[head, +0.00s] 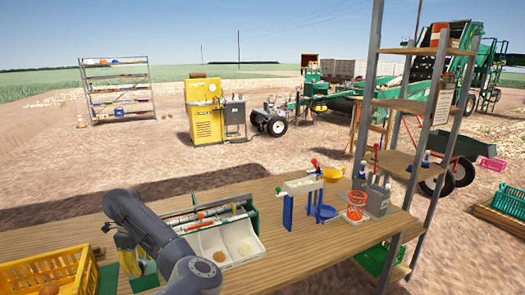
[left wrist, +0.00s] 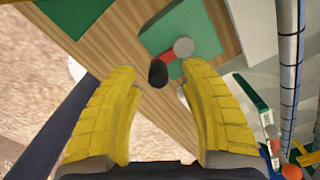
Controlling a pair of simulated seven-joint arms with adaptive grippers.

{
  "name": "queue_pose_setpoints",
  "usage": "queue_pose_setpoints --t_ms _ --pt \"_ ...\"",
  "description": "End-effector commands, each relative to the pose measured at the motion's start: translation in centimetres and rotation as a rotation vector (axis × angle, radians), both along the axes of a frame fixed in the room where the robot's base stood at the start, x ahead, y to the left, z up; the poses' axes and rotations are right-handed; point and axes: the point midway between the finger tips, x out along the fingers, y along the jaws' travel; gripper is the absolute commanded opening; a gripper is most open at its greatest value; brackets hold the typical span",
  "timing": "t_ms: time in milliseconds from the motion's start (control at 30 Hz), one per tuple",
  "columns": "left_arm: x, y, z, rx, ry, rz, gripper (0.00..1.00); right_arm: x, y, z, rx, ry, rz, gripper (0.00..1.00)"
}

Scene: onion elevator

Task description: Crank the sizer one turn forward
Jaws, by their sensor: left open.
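The sizer (head: 210,212), a green-ended frame with grey rollers, stands on the wooden table above white bins. In the left wrist view its rollers (left wrist: 290,60) run along the right side. The crank shows there as a red arm (left wrist: 167,56) with a grey hub (left wrist: 183,46) and a black knob (left wrist: 158,74), beside a green block (left wrist: 165,28). My left gripper (left wrist: 160,72) is open, its yellow fingers on either side of the knob, with visible gaps. In the head view my left gripper (head: 128,258) is partly behind my arm. My right gripper is not in view.
A yellow crate (head: 42,274) stands at the left table end. White bins (head: 225,243) with onions lie right of my arm. The front middle of the table is clear.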

Motion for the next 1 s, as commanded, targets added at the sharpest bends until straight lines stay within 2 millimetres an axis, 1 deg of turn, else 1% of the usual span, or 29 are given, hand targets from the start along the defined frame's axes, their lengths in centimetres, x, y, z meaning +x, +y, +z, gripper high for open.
queue_pose_setpoints --t_ms 267,367,1000 --pt "0.0 0.0 0.0 0.0 0.001 0.0 0.44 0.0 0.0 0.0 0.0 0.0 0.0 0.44" --pt "0.0 0.0 0.3 0.0 0.0 0.0 0.44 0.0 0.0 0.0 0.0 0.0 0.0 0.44" --pt "0.0 0.0 4.5 -0.001 -0.001 0.0 0.44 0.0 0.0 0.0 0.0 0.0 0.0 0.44"
